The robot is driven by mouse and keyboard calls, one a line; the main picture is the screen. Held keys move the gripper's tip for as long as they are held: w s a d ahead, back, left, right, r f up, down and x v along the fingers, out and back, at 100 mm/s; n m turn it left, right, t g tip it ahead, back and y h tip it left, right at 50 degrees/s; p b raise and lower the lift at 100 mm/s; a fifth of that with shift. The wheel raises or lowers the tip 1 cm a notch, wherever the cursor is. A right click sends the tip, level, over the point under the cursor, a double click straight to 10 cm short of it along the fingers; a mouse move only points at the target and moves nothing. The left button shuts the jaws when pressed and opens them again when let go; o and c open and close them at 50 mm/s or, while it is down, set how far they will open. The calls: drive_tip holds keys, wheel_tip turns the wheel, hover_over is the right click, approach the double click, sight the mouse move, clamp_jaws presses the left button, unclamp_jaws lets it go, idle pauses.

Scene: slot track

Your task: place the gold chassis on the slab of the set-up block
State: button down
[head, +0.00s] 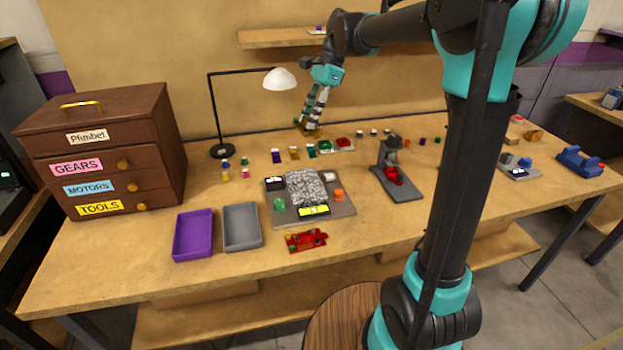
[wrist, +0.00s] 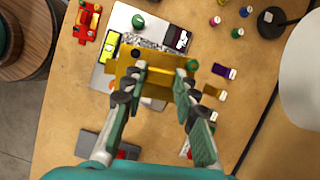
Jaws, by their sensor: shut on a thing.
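My gripper (head: 309,128) is shut on the gold chassis (head: 304,132) and holds it above the back part of the table, behind the set-up block in the head view. In the wrist view the gold chassis (wrist: 125,67) lies between the fingertips of my gripper (wrist: 166,70). The set-up block (head: 326,211) is a grey plate with a speckled slab (head: 307,187), a green knob, an orange knob, a yellow display and a dark box. In the wrist view the chassis hides part of the slab (wrist: 137,41). The slab is bare in the head view.
A red chassis (head: 306,240) lies in front of the block. A purple tray (head: 178,240) and grey tray (head: 228,235) are at its left. A dark stand (head: 400,187) is at its right. A lamp (head: 222,151) and several small coloured pieces stand behind.

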sight(302, 181)
drive_tip(key=shift+s+a+r+m+t, duration=0.35)
drive_tip(key=shift+a+r+m, duration=0.2)
drive_tip(key=shift+r+m, duration=0.15)
drive_tip(key=shift+a+f, duration=0.1)
drive_tip(key=shift+f, duration=0.05)
wheel_tip(302, 181, down, 20)
drive_tip(key=shift+r, duration=0.2)
drive_tip(key=c, duration=1.2)
unclamp_jaws()
drive_tip(key=shift+f, duration=0.1)
drive_tip(key=v, duration=1.2)
